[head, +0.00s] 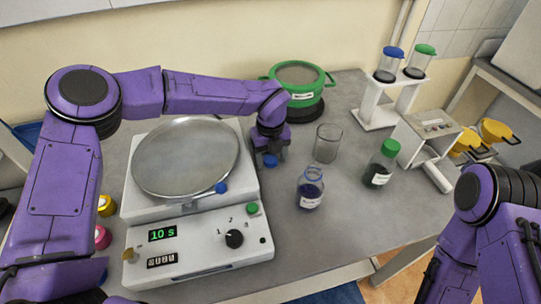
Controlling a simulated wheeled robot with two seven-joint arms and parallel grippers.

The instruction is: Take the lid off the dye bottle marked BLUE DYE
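A glass bottle with dark blue liquid and a white label (310,189) stands upright on the grey table; its neck is uncapped. The label is too small to read. My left gripper (271,156) is behind and to the left of this bottle, shut on a blue lid (270,161) and apart from the bottle. The fingers partly hide behind the gripper body. A second bottle with a green lid (380,164) stands upright to the right. My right arm shows at the lower right, but its gripper is out of view.
A clear glass beaker (327,143) stands between the bottles, farther back. A white machine with a round pan (186,157) fills the left of the table. A green-rimmed sieve (297,75) sits at the back. A white stand (376,105) holds two small containers. Table front right is clear.

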